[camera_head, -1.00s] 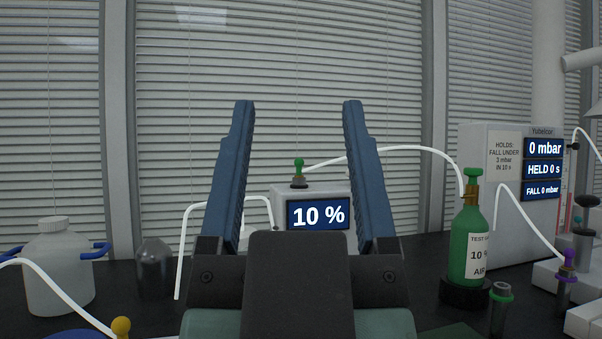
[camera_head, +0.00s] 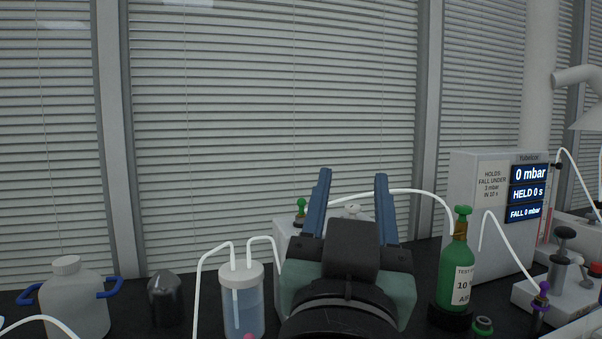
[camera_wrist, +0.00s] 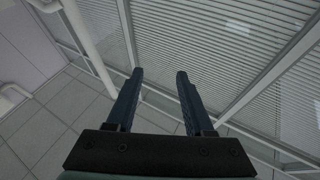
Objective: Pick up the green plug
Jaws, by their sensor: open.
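The green plug (camera_head: 301,205) stands upright in a dark port on top of the pale box, with the white tube running from beside it to the right. My gripper (camera_head: 353,174) is in front of the box, its two blue fingers pointing up and apart. Its left finger is just right of the plug in the picture, and nothing is between the fingers. The gap in depth to the plug cannot be told. In the wrist view my gripper (camera_wrist: 160,73) is also open and empty; the plug does not show there. My gripper hides most of the box and its display.
A green gas bottle (camera_head: 459,275) stands right of my gripper, before the white pressure display unit (camera_head: 490,230). A clear vessel with tubes (camera_head: 243,305), a dark bottle (camera_head: 166,300) and a white canister (camera_head: 72,305) stand to the left. A green-rimmed port (camera_head: 484,325) is at the lower right.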

